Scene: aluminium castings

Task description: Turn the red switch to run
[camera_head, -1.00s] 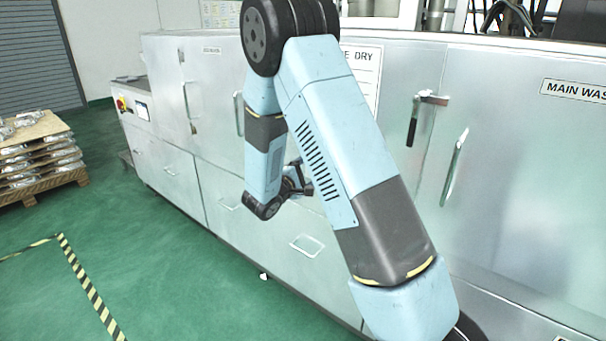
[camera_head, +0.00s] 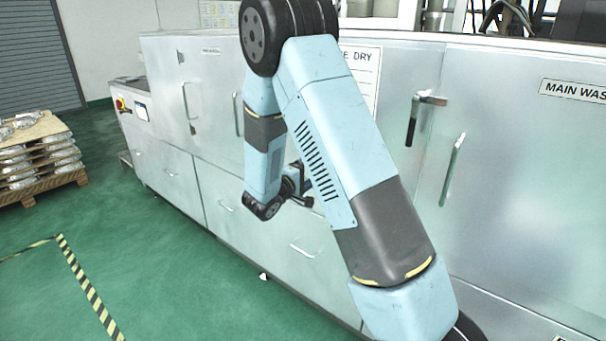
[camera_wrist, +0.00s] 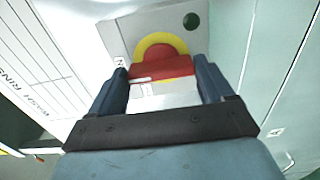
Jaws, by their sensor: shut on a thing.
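The red switch (camera_wrist: 160,66) sits on a yellow round base on a grey plate in the wrist view. My gripper (camera_wrist: 162,72) has one dark finger on each side of the red handle and is shut on it. The handle lies roughly crosswise between the fingertips, slightly tilted. In the head view my gripper (camera_head: 298,192) is at the machine front, and this switch is hidden behind my arm.
The long metal machine (camera_head: 490,160) has door handles and drawers. Another red-and-yellow control (camera_head: 121,104) is at its far left end. A loaded pallet (camera_head: 40,160) stands left; green floor lies clear between.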

